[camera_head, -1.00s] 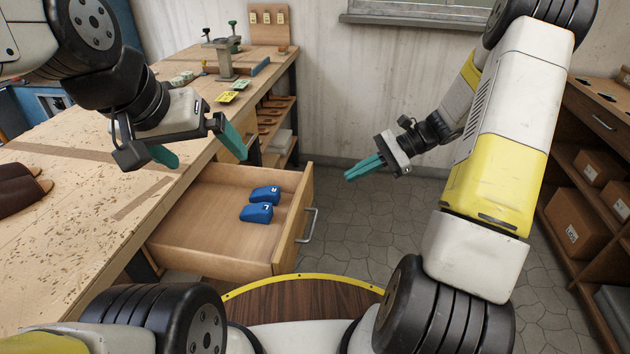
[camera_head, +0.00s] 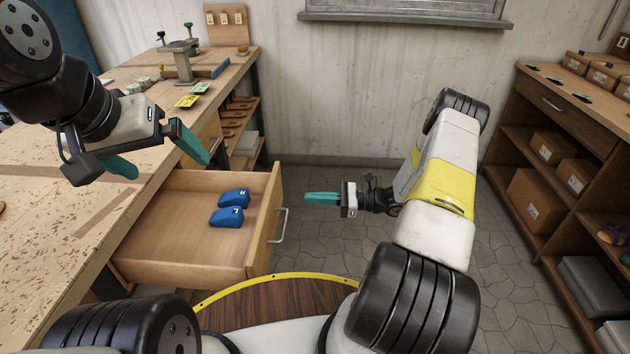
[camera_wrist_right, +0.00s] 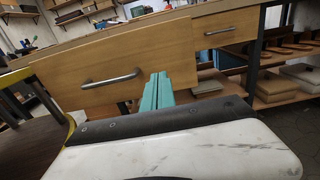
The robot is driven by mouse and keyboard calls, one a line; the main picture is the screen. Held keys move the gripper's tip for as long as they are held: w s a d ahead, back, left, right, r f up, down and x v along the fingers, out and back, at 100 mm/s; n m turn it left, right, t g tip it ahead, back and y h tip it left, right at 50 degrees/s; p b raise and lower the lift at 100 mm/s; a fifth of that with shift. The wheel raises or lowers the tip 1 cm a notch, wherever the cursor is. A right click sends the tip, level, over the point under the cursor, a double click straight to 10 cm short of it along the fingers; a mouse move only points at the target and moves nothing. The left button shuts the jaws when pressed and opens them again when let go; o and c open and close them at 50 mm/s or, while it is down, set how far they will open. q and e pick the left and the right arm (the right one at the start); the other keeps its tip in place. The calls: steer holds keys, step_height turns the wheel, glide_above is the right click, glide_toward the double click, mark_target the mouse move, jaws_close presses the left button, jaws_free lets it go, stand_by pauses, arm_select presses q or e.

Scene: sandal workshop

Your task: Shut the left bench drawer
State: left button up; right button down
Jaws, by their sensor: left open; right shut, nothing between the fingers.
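The left bench drawer (camera_head: 185,252) stands pulled out from the workbench in the head view. Its front has a grey metal handle (camera_head: 281,225), which also shows in the right wrist view (camera_wrist_right: 111,79). Two blue blocks (camera_head: 230,207) lie in the drawer. My right gripper (camera_head: 308,198) is shut and empty. It is to the right of the drawer front, apart from it, with its fingers pointing left toward it. In the right wrist view, the teal fingers cover part of the drawer front (camera_wrist_right: 125,60).
The workbench (camera_head: 45,190) runs along the left, with a vise (camera_head: 178,62) and yellow and green cards at its far end. A wooden shelf unit (camera_head: 540,130) with boxes stands at the right.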

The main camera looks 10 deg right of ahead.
mark_target(278, 196)
steer(key=x, duration=0.8)
steer(key=x, duration=3.3)
steer(key=shift+w+a+r, duration=0.1)
steer(key=shift+a, duration=0.15)
steer(key=shift+r, duration=0.1)
